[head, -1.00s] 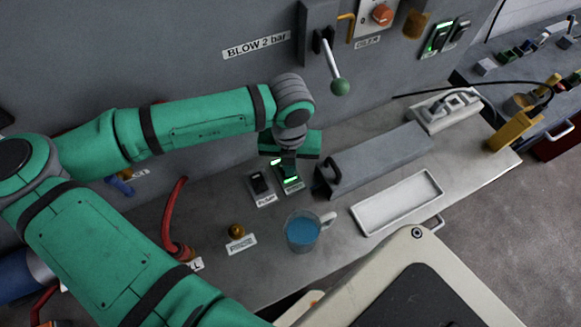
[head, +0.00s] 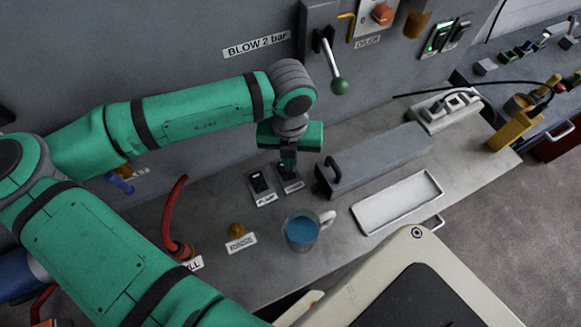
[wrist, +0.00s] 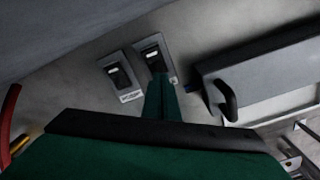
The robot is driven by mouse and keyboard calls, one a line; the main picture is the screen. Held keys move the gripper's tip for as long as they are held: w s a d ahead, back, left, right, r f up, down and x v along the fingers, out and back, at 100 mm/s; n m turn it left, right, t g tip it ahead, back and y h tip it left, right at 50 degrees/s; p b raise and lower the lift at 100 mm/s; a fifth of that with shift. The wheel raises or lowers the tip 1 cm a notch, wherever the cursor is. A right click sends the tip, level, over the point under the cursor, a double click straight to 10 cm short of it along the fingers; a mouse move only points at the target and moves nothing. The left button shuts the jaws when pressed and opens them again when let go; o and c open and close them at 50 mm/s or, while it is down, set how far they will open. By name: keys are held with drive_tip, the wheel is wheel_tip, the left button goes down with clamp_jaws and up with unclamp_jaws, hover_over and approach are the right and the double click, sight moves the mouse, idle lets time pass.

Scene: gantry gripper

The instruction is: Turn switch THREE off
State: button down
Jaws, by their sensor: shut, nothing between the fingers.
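Two rocker switches on small plates sit side by side on the grey bench. The right switch (head: 292,186) is unlit; it also shows in the wrist view (wrist: 153,56). The left switch (head: 260,186) is dark too and shows in the wrist view (wrist: 118,76). Their labels are too small to read, so I cannot tell which is THREE. My gripper (head: 289,169) is shut and empty, pointing down at the right switch. In the wrist view its fingers (wrist: 161,88) cover the near part of that switch; I cannot tell whether they touch it.
A mug of blue liquid (head: 302,232) and a brass knob (head: 236,230) are in front. A green-knobbed lever (head: 338,86) hangs above. A wall switch (head: 438,38) glows green.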

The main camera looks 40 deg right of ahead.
sight(290, 175)
drive_tip(key=shift+w+r, duration=0.15)
drive_tip(key=shift+r, duration=0.8)
drive_tip(key=shift+a+r, duration=0.2)
drive_tip(key=shift+r, duration=0.65)
drive_tip(key=shift+d, duration=0.2)
